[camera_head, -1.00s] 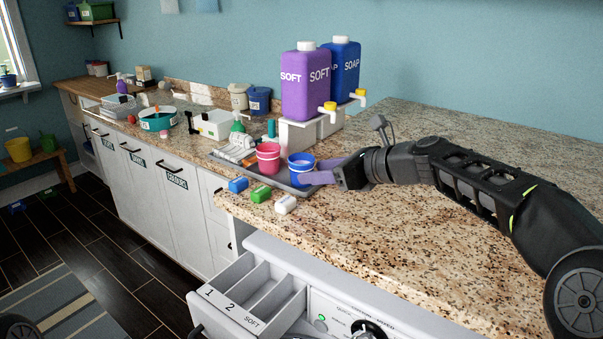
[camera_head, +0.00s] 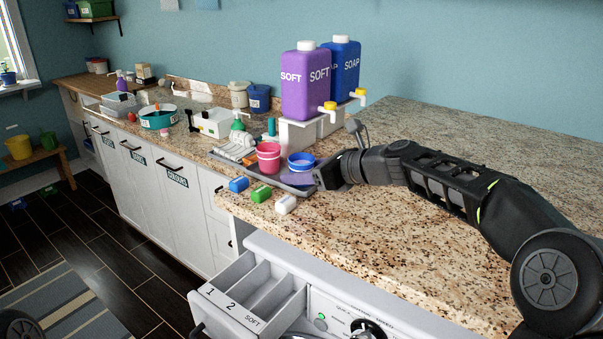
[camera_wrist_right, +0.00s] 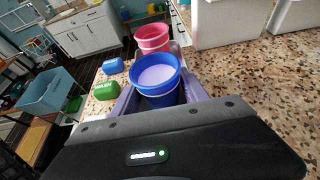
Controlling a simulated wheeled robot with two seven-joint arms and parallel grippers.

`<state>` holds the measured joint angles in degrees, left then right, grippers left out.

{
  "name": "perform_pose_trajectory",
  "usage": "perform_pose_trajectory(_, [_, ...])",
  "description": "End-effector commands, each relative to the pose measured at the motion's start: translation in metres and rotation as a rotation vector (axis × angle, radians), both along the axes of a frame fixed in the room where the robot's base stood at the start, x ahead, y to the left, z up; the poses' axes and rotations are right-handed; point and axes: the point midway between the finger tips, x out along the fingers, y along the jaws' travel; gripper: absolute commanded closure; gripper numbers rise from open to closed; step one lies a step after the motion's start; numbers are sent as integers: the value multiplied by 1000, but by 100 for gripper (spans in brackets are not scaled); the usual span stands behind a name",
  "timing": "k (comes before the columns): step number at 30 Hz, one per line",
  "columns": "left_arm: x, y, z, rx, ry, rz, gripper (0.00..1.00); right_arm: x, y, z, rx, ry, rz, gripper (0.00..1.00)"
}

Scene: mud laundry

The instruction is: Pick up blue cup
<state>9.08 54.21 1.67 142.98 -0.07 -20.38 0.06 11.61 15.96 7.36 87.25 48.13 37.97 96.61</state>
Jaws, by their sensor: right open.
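The blue cup (camera_head: 301,163) stands upright at the right part of a grey tray (camera_head: 252,173), just right of a pink cup (camera_head: 268,160). In the right wrist view the blue cup (camera_wrist_right: 157,88) has a white band and a pale lilac surface inside. My right gripper (camera_head: 292,174) is open, low at the cup, its near purple finger hiding the cup's lower part. In the wrist view its purple fingers lie on both sides of the cup; I cannot tell whether either touches it. My left gripper is not in view.
Blue (camera_head: 238,185), green (camera_head: 261,194) and white (camera_head: 286,204) blocks lie along the counter edge before the tray. Purple SOFT (camera_head: 305,85) and blue SOAP (camera_head: 345,75) bottles stand on a raised stand behind the cup. The counter at right is clear; an open drawer (camera_head: 250,300) is below.

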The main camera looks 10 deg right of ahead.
Motion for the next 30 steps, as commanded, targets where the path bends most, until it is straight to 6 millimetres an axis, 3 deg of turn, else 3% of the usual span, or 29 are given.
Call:
perform_pose_trajectory(19, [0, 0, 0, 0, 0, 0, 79, 0, 0, 0, 0, 0, 0, 98])
perform_pose_trajectory(25, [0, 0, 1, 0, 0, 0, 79, 0, 0, 3, 0, -1, 0, 98])
perform_pose_trajectory(30, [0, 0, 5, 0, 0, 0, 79, 0, 0, 22, 0, -4, 1, 98])
